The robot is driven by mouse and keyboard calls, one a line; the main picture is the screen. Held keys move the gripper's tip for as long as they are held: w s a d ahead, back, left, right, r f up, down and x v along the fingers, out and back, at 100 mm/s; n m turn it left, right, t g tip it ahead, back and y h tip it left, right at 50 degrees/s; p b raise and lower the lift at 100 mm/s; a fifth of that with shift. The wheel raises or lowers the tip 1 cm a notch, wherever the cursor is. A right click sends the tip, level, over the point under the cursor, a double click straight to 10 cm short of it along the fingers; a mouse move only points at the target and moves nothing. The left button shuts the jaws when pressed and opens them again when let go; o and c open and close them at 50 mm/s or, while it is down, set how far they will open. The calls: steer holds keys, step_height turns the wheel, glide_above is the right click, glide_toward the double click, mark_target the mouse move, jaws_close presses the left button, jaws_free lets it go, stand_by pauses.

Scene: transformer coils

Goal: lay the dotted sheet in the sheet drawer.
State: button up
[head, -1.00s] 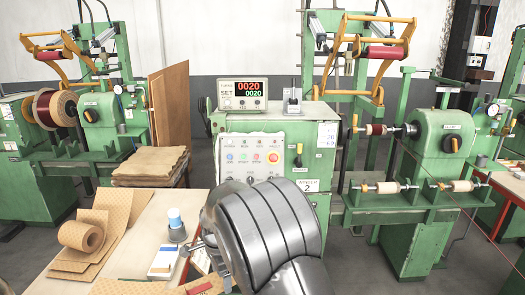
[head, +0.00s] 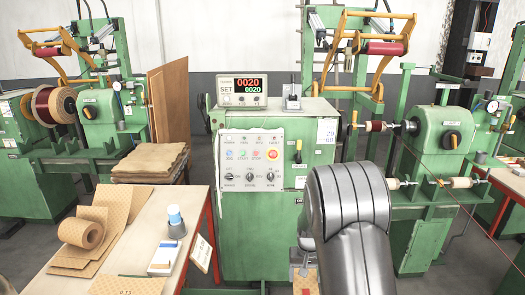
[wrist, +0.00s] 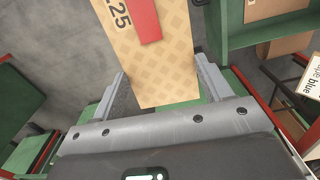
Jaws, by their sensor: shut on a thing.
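My gripper (wrist: 163,92) is shut on a tan sheet (wrist: 172,75) with a dotted or diamond pattern, a printed "25" and a red strip. A finger lies along each side edge of the sheet, and its far end runs out of the wrist view. In the head view my gripper (head: 303,262) is low, right of the table's edge; a bit of the sheet (head: 297,280) shows beneath it, the rest cut off or hidden by my arm. No sheet drawer can be made out for sure; a green open-fronted part (wrist: 228,42) holding brown board is at the wrist view's upper right.
The table (head: 150,225) at left bears patterned sheets and a roll (head: 82,234), a blue-capped cup (head: 176,225) and a small box (head: 163,260). A card (head: 202,253) stands at its right edge. The green control cabinet (head: 262,235) is behind my gripper.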

steer(key=shift+s+d+f+n, duration=0.15)
steer(key=shift+d+n, duration=0.15)
steer(key=shift+d, duration=0.3)
steer(key=s+a+r+m, duration=0.1)
steer(key=a+r+m, duration=0.25)
steer(key=a, duration=0.65)
steer(key=a+r+m, duration=0.2)
steer(key=a+m, duration=0.3)
steer(key=a, duration=0.6)
steer(key=s+a+r+m, duration=0.2)
steer(key=s+a+m, duration=0.2)
steer(key=a, duration=0.5)
steer(key=s+a+r+m, duration=0.3)
steer(key=s+a+m, duration=0.2)
steer(key=a, duration=0.5)
steer(key=shift+s+a, duration=0.15)
steer(key=shift+s, duration=0.45)
steer(key=shift+r+m, duration=0.1)
steer(key=shift+m, duration=0.15)
steer(key=s+a+f, duration=0.1)
steer(key=a+f, duration=0.2)
steer(key=s+a+f, duration=0.1)
steer(key=a+f, duration=0.2)
steer(key=a, duration=0.1)
steer(key=s+a+f, duration=0.1)
steer(key=a+f, duration=0.2)
steer(key=a, duration=0.1)
steer(key=shift+s, duration=0.35)
steer(key=shift+f, duration=0.8)
